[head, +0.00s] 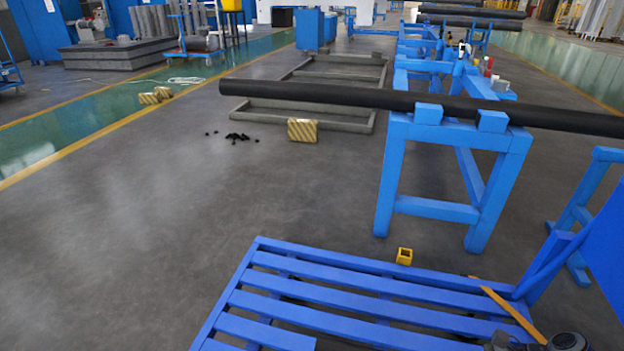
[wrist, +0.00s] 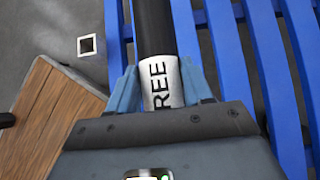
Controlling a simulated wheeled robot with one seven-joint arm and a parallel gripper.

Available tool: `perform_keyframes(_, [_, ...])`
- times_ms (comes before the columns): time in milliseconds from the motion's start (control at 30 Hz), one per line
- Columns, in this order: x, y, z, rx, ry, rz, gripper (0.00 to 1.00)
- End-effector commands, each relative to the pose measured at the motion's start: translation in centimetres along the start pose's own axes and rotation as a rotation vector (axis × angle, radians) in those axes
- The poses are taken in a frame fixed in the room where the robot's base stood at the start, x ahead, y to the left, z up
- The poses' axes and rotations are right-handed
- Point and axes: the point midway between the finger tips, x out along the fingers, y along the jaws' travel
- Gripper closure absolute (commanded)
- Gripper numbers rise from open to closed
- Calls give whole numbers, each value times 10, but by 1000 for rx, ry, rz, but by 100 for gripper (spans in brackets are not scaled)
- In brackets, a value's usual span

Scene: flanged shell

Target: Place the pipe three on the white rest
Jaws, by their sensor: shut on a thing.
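Pipe three is a black pipe (wrist: 153,28) with a white label reading "REE" in the wrist view; the rest of the label is hidden. My gripper (wrist: 159,82) is shut on it at the label, with a blue finger on each side. The pipe runs away from the gripper past the top edge, above or along blue slats, and its far end is out of view. I cannot pick out the white rest in either view. A small white-edged hollow square (wrist: 87,45) lies on the grey floor left of the pipe.
A blue slatted platform (head: 345,297) fills the front of the head view, with a small yellow hollow block (head: 404,256) behind it. A long black pipe (head: 350,97) lies on a blue stand (head: 457,165). A wooden board (wrist: 55,118) is at left in the wrist view.

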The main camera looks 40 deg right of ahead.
Motion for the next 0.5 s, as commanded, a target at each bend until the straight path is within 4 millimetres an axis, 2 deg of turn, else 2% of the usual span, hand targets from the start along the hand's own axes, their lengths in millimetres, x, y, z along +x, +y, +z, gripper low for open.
perform_keyframes(167, [15, 3, 10, 13, -4, -15, 100])
perform_keyframes(267, [33, 7, 24, 34, -5, -36, 100])
perform_keyframes(367, [56, 10, 46, 64, -7, -67, 100])
perform_keyframes(500, [87, 12, 89, 120, -8, -126, 100])
